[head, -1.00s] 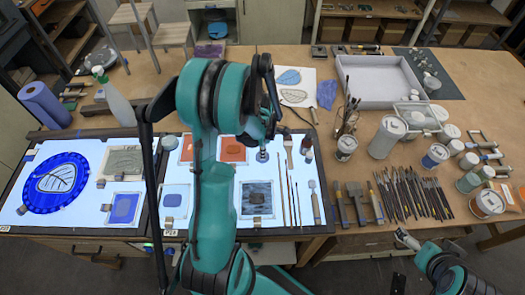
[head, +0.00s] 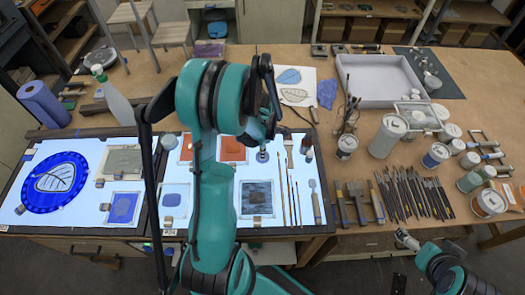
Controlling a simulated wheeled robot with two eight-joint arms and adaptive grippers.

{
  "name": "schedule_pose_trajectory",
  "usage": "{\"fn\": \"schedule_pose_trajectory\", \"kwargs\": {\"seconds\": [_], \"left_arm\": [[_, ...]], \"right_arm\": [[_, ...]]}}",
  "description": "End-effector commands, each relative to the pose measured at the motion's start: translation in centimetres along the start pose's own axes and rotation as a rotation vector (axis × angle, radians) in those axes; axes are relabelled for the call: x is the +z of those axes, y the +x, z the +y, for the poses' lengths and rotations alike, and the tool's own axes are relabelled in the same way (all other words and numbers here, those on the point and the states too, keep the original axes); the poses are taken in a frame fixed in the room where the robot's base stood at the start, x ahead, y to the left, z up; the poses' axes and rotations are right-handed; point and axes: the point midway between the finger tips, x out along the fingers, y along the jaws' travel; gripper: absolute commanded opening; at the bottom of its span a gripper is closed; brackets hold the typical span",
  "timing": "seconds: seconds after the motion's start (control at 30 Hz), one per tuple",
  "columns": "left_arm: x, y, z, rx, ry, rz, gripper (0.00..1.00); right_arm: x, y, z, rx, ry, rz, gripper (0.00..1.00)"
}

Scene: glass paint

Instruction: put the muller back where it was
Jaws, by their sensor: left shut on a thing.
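The muller (head: 262,157) shows as a small grey piece with a round base, just below my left gripper (head: 264,141). It is over the lit panel, near its back edge, beside an orange glass sample. My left gripper is shut on it; the fingers hide most of its upper part. I cannot tell whether its base touches the surface. My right gripper (head: 405,238) is at the front edge of the table, low at the right, away from the muller; its fingers are too small to judge.
Jars, many brushes and a white tray (head: 378,82) fill the right side. Bare wood (head: 200,88) lies behind the panel.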

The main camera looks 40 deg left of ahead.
Motion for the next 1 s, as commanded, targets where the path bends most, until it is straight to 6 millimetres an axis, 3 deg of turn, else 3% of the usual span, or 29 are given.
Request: {"fn": "schedule_pose_trajectory", "kwargs": {"seconds": [0.1,0.13,0.2,0.5,0.63,1.0], "left_arm": [[0.0,0.1,0.0,0.0,0.0,0.0,0.0],[0.0,0.1,0.0,0.0,0.0,0.0,0.28],[0.0,0.1,0.0,0.0,0.0,0.0,0.44],[0.0,0.0,0.0,0.0,0.0,0.0,0.44],[0.0,-1.0,0.0,0.0,0.0,0.0,0.44],[0.0,-8.7,0.0,0.0,0.0,0.0,0.44]], "right_arm": [[0.1,0.1,0.0,0.0,0.0,0.0,1.0],[0.1,0.1,0.0,0.0,0.0,0.0,1.0],[0.1,0.1,0.0,0.0,0.0,0.0,1.0],[0.1,0.1,0.0,0.0,0.0,0.0,1.0],[0.1,0.1,0.0,0.0,0.0,0.0,1.0],[0.1,0.1,0.0,0.0,0.0,0.0,1.0]]}}
